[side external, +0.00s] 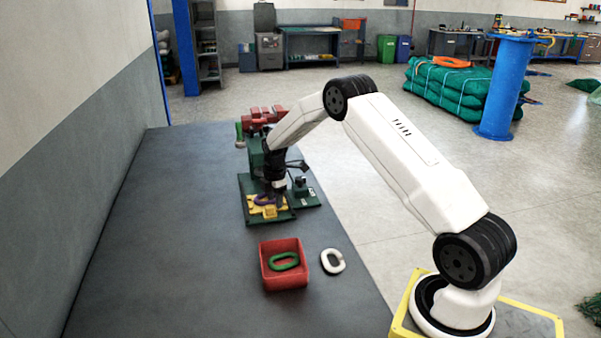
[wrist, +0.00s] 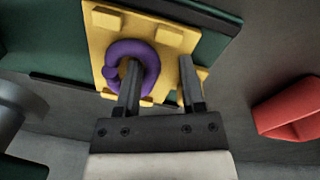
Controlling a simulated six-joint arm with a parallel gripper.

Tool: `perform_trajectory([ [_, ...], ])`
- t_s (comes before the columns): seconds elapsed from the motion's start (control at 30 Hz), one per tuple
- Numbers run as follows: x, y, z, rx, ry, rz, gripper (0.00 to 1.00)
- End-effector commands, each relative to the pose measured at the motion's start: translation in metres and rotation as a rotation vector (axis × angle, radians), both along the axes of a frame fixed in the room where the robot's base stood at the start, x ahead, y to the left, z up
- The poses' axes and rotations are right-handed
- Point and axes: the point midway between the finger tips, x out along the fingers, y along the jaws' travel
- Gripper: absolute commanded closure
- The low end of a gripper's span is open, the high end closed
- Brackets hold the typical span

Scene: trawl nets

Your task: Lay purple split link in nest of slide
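The purple split link (side external: 263,200) lies on the yellow slide (side external: 270,212), and it also shows in the wrist view (wrist: 149,78). It appears flat between the raised yellow blocks of the slide (wrist: 101,53). My gripper (wrist: 158,63) is over the slide with its fingers apart. The left finger is over or in the link's hole, and the right finger is outside the ring near the slide's edge. One side of the link is between the fingers, with a visible gap to the right finger. Part of the ring is hidden behind the left finger.
A red bin (side external: 285,276) holds a green link (side external: 284,261). A white link (side external: 332,261) lies on the table to its right. The slide sits on a green base (side external: 250,187) with a red vise-like part (side external: 262,117) behind. The table's left side is clear.

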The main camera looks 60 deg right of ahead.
Motion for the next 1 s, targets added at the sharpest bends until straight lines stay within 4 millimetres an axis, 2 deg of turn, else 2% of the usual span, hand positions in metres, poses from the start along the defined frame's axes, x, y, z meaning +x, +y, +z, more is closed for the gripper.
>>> perform_trajectory([
  [0.03,-0.005,0.01,-0.013,0.017,0.023,0.009,0.41],
  [0.53,-0.004,0.011,-0.006,0.018,0.021,0.01,0.41],
  [0.73,-0.004,0.01,0.014,0.016,0.018,0.008,0.41],
  [1.0,-0.005,0.008,0.06,0.011,0.013,0.006,0.41],
])
